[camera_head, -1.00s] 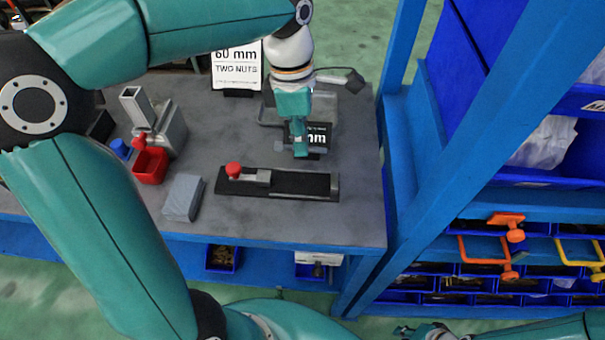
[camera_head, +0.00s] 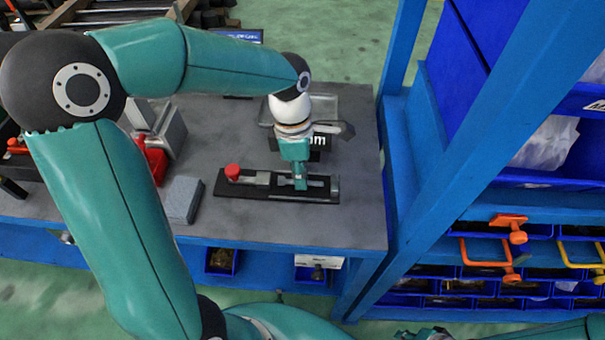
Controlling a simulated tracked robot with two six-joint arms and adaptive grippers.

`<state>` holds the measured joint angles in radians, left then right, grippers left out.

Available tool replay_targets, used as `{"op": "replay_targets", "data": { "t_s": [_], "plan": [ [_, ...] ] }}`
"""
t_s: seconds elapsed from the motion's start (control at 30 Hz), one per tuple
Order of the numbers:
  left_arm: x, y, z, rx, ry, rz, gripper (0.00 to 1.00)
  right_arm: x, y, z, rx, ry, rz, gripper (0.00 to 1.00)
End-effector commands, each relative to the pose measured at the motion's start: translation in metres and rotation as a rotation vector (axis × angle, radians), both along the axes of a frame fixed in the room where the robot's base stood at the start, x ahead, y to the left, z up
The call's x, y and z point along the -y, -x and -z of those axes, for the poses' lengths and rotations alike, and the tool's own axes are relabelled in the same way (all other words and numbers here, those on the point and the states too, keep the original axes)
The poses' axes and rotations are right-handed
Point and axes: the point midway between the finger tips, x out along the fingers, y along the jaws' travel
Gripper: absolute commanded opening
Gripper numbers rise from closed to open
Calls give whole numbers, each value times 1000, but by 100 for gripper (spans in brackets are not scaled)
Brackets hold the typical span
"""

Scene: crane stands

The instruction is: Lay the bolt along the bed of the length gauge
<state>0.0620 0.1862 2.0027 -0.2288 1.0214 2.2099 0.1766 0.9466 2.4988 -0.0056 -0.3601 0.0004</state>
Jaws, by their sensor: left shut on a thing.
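The length gauge (camera_head: 234,190) is a long black bed lying across the front of the grey bench, with a red knob at its left end and a grey block beside the knob. My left gripper (camera_head: 300,184) is over the right half of the bed, pointing down, shut on the bolt. The bolt (camera_head: 318,183) shows only as a small grey piece beside the fingers, low over the bed and roughly along it. I cannot tell whether it touches the bed. At the bottom edge, a small dark part of my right gripper (camera_head: 428,333) shows; its jaws are unclear.
A grey block (camera_head: 183,199) lies left of the gauge. A grey tray (camera_head: 326,103) and a black sign are behind my gripper. A blue rack post stands at right.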

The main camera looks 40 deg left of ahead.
Motion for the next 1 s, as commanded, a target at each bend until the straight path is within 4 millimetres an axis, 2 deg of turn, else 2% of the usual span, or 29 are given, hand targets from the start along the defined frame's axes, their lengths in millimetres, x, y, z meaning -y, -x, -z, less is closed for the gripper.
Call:
{"op": "replay_targets", "data": {
  "t_s": [0.13,0.17,0.3,0.57,0.73,0.87,1.0],
  "plan": [
    [0,0,4,0,0,0,0,0,0,3,0,0,0,18],
    [0,0,3,0,0,0,14,0,0,3,0,0,0,18],
    [0,0,2,1,-1,0,36,0,0,2,0,0,0,18],
    [0,0,2,1,-1,0,36,0,0,2,0,0,0,18],
    [-1,-1,-4,3,-1,0,36,0,0,-1,0,0,0,18],
    [-3,-3,-21,5,-1,-1,36,0,0,-2,0,0,0,18],
    [-8,-5,-48,7,-1,-1,36,0,0,-4,0,0,0,18]
  ]
}}
